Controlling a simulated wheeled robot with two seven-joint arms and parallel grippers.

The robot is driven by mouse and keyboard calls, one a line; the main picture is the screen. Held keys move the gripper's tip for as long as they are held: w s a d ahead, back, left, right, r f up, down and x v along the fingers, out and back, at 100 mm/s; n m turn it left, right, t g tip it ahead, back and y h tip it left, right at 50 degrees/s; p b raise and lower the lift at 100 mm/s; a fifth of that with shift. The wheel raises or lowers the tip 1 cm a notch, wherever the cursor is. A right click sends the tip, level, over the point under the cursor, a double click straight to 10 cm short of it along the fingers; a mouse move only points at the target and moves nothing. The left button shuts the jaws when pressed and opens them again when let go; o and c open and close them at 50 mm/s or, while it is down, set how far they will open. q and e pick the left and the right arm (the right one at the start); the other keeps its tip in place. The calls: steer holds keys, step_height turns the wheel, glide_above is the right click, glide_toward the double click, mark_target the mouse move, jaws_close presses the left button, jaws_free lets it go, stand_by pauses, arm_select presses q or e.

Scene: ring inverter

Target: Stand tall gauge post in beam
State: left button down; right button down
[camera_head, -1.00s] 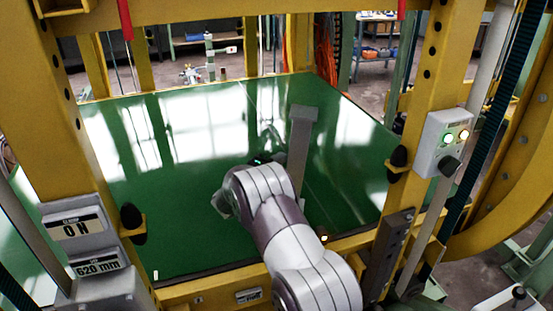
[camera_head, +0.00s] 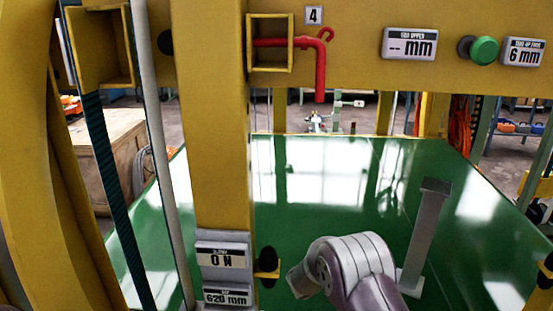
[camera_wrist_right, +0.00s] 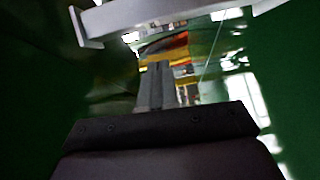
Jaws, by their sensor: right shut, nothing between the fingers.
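In the head view my arm hides the gripper. The yellow beam (camera_head: 350,50) runs across the top, with a square open pocket (camera_head: 270,42). My left gripper is not in view.
A red bent pin (camera_head: 321,75) hangs at the pocket by a "4" label. A yellow upright (camera_head: 215,130) with ON and 620 mm signs (camera_head: 223,255) stands left of my arm. Readouts and a green button (camera_head: 484,50) are on the beam. The plate behind the post is clear.

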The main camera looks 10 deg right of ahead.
steer(key=w+a+f+m+t+y, duration=0.25)
steer(key=w+a+f+y, duration=0.2)
steer(key=f+y, duration=0.25)
steer(key=s+a+f+g+y, duration=0.1)
steer(key=s+a+y, duration=0.2)
steer(key=a, duration=0.1)
steer(key=s+a+f+y+p, duration=0.1)
steer(key=s+a+y, duration=0.1)
steer(key=s+a, duration=0.1)
steer(key=s+a+f+m+g+y, duration=0.1)
steer(key=s+a+f+y, duration=0.1)
steer(key=a, duration=0.3)
steer(key=shift+s+g+y, duration=0.35)
steer(key=shift+s+y, duration=0.4)
steer(key=shift+y, duration=0.05)
steer(key=s+r+g+p, duration=0.1)
steer(key=s+r, duration=0.3)
steer(key=s, duration=0.6)
steer(key=s+r+g+p, duration=0.1)
steer(key=s+r+g, duration=0.2)
steer(key=s, duration=0.8)
steer(key=shift+s+d+r+g+y+p, duration=0.15)
steer(key=shift+d+r+g+y+p, duration=0.3)
steer(key=shift+g, duration=0.25)
